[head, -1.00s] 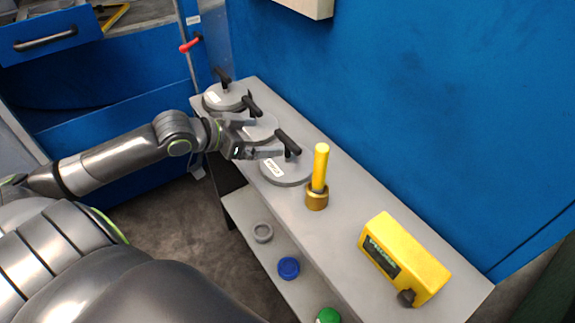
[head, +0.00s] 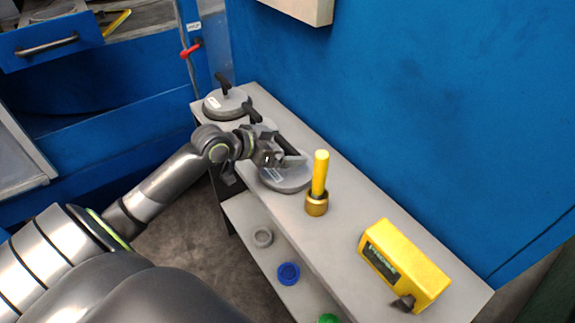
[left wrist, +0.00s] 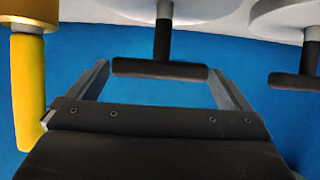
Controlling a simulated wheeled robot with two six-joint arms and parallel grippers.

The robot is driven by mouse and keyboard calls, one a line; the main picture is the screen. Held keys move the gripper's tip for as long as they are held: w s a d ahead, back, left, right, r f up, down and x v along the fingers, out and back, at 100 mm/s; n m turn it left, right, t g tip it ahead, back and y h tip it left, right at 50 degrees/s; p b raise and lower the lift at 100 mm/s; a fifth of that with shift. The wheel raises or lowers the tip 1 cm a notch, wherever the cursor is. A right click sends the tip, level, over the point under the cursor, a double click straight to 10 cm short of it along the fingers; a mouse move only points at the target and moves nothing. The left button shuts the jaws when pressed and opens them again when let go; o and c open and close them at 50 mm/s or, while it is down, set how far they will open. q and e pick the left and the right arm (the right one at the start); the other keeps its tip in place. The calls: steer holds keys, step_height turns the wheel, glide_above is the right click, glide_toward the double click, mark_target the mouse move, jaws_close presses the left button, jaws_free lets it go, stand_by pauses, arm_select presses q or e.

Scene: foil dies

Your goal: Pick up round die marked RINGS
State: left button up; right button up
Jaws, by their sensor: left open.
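Several round grey dies with black T-handles stand in a row on the grey bench. The nearest die (head: 287,181) has a white label too small to read, so I cannot tell which is marked RINGS. In the left wrist view, the open fingers (left wrist: 158,82) point toward a black handle bar (left wrist: 160,68), one on each side. The bar looks free, not gripped. The far die (head: 226,104) stands at the bench's far end; a middle one is mostly hidden by my arm.
A yellow-handled tool in a brass base (head: 317,203) stands close right of the nearest die. A yellow box (head: 405,265) is farther along the bench. A blue wall (head: 420,110) rises behind.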

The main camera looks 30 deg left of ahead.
arm_select(q)
steer(key=shift+x, duration=0.85)
steer(key=c, duration=1.8)
steer(key=shift+o, duration=0.2)
steer(key=shift+w+r, duration=0.1)
steer(key=shift+r, duration=0.1)
